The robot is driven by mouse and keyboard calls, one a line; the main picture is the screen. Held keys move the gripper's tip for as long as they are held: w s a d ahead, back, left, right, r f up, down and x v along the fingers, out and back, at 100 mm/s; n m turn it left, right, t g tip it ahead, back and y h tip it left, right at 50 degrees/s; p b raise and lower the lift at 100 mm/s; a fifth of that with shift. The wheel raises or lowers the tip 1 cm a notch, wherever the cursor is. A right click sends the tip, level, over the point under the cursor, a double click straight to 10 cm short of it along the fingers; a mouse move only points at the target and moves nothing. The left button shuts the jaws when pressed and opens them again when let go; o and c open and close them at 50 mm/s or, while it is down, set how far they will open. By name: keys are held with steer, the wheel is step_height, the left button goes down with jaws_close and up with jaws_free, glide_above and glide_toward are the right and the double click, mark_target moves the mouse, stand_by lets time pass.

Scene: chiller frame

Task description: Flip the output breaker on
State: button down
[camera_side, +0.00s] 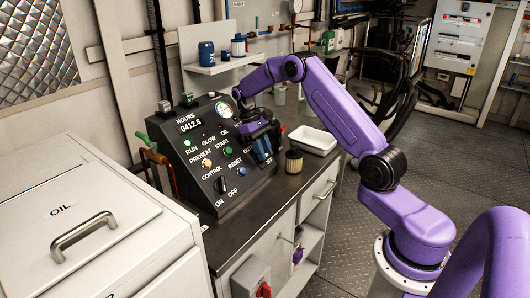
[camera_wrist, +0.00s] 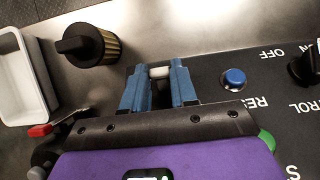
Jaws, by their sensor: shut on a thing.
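A sloped dark control panel (camera_side: 205,165) stands on the bench at the left. My gripper (camera_side: 263,150) is against the right part of its face. In the wrist view, my blue fingers (camera_wrist: 160,77) are closed on a short pale lever (camera_wrist: 159,72), which appears to be the output breaker's. The breaker's body and most of its label are hidden by my gripper. Only the tail of a label, apparently "OFF", shows just below the fingers in the side view. I cannot tell the lever's position.
The blue RESET button (camera_wrist: 233,78) is beside my fingers, with the black CONTROL knob (camera_side: 222,184) further along the panel. A black-capped brass canister (camera_side: 294,162) stands close by on the bench. A white tray (camera_side: 313,140) lies behind it. A red-handled tool (camera_wrist: 42,130) is partly visible.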

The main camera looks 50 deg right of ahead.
steer(key=shift+w+g, duration=0.15)
steer(key=shift+g, duration=0.15)
steer(key=c, duration=0.9)
jaws_free()
steer(key=shift+v, duration=3.7)
steer(key=shift+r, duration=0.1)
